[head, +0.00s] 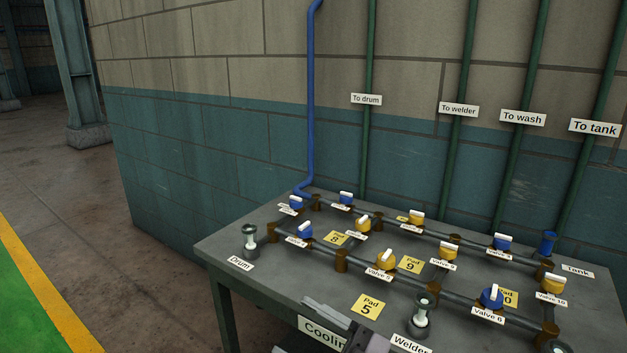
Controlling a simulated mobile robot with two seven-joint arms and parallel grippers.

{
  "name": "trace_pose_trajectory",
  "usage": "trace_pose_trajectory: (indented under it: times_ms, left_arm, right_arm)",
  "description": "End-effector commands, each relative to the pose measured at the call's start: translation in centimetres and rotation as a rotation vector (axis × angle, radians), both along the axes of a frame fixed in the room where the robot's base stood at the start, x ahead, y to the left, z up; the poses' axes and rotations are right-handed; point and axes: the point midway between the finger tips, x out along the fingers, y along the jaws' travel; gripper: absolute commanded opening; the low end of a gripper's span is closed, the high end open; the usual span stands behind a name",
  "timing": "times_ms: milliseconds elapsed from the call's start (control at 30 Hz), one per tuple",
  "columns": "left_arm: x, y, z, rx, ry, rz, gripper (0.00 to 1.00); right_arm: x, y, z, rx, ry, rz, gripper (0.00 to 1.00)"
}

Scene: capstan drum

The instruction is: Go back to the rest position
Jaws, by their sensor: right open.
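My right gripper (328,316) shows at the bottom middle, at the front edge of the grey table (225,242). It is open, and I see nothing between its fingers. It partly covers the "Cooling" sign (320,332), and the lower part of it is cut off by the picture edge. My left gripper is not in view.
The table carries pipes with blue valves (491,297) and yellow valves (385,260). Gauge-like fittings stand at the Drum label (240,264) and Welder label (410,344). A block wall (220,140) with vertical pipes stands behind. Open floor (110,260) lies left.

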Motion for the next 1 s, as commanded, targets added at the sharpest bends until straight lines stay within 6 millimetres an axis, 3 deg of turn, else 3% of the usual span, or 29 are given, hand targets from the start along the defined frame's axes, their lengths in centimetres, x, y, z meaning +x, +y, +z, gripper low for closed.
trace_pose_trajectory:
  times_ms: [200,367,500,700,833,1000]
  left_arm:
    - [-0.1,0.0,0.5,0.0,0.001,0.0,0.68]
    - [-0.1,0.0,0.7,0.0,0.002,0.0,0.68]
    - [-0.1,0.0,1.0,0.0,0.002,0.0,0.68]
    - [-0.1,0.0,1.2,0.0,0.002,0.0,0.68]
    - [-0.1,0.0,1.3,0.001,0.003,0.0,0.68]
    - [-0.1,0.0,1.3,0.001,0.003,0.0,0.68]
  right_arm:
    - [1.0,-6.0,-5.5,0.102,0.282,-0.355,0.69]
    - [-0.5,-11.1,-11.7,0.082,0.524,-0.592,0.69]
    - [-4.0,-15.3,-17.7,0.014,0.755,-0.763,0.69]
    - [-10.6,-19.5,-24.2,-0.111,1.037,-0.901,0.69]
    - [-13.5,-20.8,-26.2,-0.163,1.139,-0.933,0.69]
    - [-14.7,-21.3,-26.9,-0.185,1.179,-0.942,0.69]
